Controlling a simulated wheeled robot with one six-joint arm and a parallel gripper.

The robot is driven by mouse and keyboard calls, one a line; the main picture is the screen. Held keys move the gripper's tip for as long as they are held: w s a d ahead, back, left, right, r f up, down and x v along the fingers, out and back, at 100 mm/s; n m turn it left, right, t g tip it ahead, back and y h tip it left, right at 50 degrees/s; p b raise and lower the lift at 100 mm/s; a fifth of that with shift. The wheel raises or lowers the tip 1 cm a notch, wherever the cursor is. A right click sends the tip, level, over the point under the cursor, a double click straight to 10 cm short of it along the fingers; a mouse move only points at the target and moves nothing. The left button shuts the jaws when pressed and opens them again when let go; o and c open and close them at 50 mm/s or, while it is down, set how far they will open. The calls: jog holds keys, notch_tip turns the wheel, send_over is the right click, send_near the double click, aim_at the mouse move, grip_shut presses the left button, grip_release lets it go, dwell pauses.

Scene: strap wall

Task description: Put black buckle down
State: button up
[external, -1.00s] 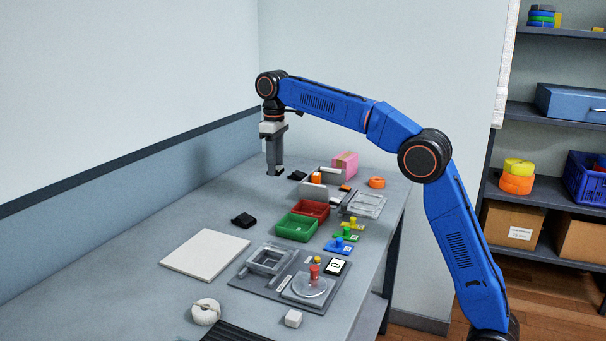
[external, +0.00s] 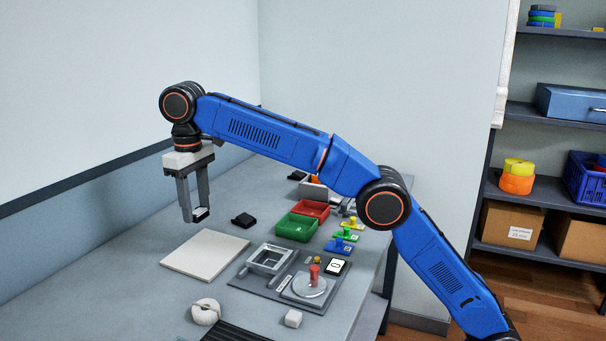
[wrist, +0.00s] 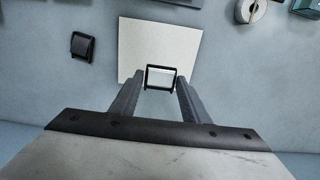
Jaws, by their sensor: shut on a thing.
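My gripper (external: 194,212) is shut on a small black buckle (external: 201,213), held in the air above the grey table, just left of and above the pale square board (external: 205,254). In the wrist view the held buckle (wrist: 160,89) is a black frame with a pale middle, between the fingertips (wrist: 160,80). It appears in front of the near edge of the board (wrist: 150,40). A second black buckle (external: 243,220) lies on the table behind the board; it also shows in the wrist view (wrist: 82,46).
A white roll (external: 205,312) and a small white block (external: 292,318) are at the front. A grey plate (external: 262,289) with fixtures lies right of the board. Green (external: 296,228) and red (external: 310,208) bins stand behind it. Table left of the board is clear.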

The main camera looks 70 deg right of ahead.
aim_at(196, 260)
jog(key=shift+s+a+f, duration=0.15)
jog(key=shift+a+f, duration=0.45)
jog(key=shift+f, duration=1.1)
jog(key=shift+s+a+f, duration=0.1)
jog(key=shift+a+f, duration=0.45)
jog(key=shift+f, duration=1.1)
jog(key=shift+s+a+f, duration=0.15)
jog(key=shift+a+f, duration=0.45)
jog(key=shift+f, duration=1.1)
jog(key=shift+f, duration=0.1)
jog(key=o, duration=1.1)
